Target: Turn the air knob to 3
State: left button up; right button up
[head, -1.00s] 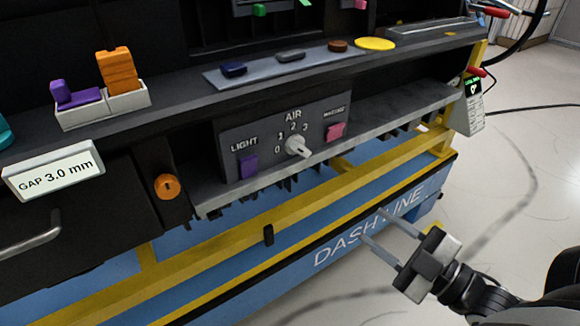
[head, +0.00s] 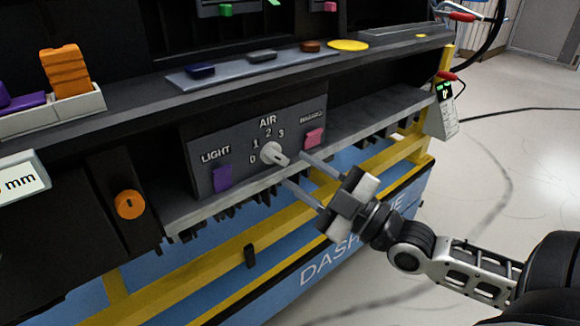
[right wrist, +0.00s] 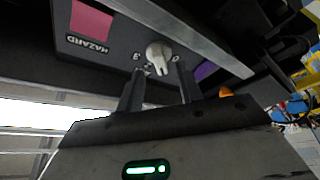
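The white air knob (head: 271,153) sits on the grey control panel (head: 207,180) under the word AIR, with the marks 0, 1, 2 and 3 around it. I cannot tell for sure which mark it points at. My right gripper (head: 291,168) is open and empty, its two fingers reaching toward the knob from the lower right. In the right wrist view the knob (right wrist: 158,52) appears just beyond and between the fingertips (right wrist: 159,74), with no visible contact. My left gripper is not in view.
A purple light button (head: 222,179) and a pink hazard button (head: 314,138) flank the knob. A grey ledge (head: 370,118) runs below the panel, and a shelf with small coloured parts overhangs it. An orange knob (head: 130,204) is at the left. Open floor lies to the right.

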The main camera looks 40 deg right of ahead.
aim_at(283, 162)
jog(key=shift+x, duration=1.65)
grip_shut()
